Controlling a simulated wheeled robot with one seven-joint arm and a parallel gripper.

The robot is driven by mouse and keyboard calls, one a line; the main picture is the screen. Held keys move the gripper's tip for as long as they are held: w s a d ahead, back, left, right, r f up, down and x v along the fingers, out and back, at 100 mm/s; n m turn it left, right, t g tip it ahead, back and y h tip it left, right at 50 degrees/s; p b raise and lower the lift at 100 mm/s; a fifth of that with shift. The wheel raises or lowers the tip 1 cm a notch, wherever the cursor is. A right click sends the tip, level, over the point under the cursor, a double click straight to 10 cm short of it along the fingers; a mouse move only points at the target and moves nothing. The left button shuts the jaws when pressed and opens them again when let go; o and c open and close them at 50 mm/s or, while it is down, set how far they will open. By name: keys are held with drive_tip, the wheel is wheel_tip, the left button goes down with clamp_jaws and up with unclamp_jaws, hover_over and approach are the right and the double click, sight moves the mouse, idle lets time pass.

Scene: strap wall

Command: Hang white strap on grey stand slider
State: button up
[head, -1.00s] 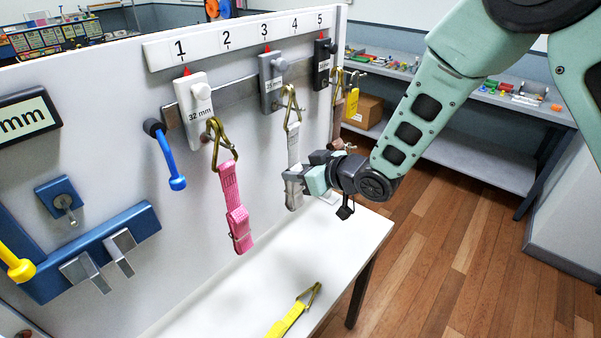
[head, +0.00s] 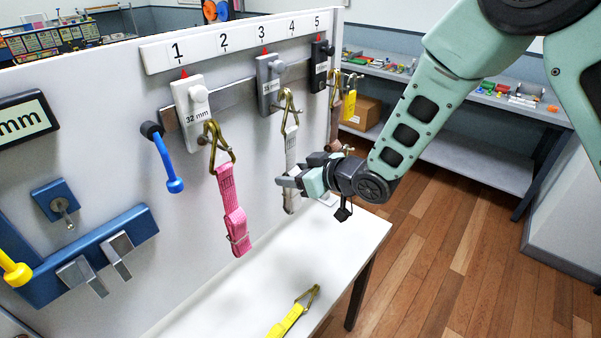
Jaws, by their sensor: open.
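The white strap (head: 291,150) hangs by its brass hook (head: 289,104) from the grey slider (head: 268,84), which sits on the rail below number 3. The strap hangs straight down along the wall. My gripper (head: 282,181) is open, in front of and beside the strap's lower part. Its fingers point left and cover part of the strap. I see no strap material between the fingertips.
A pink strap (head: 230,195) hangs from the white slider (head: 193,118) to the left. A black slider (head: 318,68) is at number 5, with a brown strap (head: 337,125) near it. A yellow strap (head: 288,322) lies on the white table (head: 345,250). A blue peg (head: 167,163) sticks out at left.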

drive_tip(key=b+v, duration=0.4)
drive_tip(key=v, duration=1.3)
drive_tip(key=s+d+f+m+g+h+b, duration=0.1)
drive_tip(key=s+g+h, duration=0.3)
drive_tip(key=s, duration=0.7)
drive_tip(key=s+d+f+m+g+h+b, duration=0.1)
drive_tip(key=s+d+f+g+h, duration=0.2)
drive_tip(key=s, duration=0.9)
drive_tip(key=g+h, duration=0.1)
drive_tip(key=h, duration=0.1)
drive_tip(key=shift+s+d+f+m+h, duration=0.25)
drive_tip(key=shift+f+m+h, duration=0.05)
drive_tip(key=shift+f+h, duration=0.1)
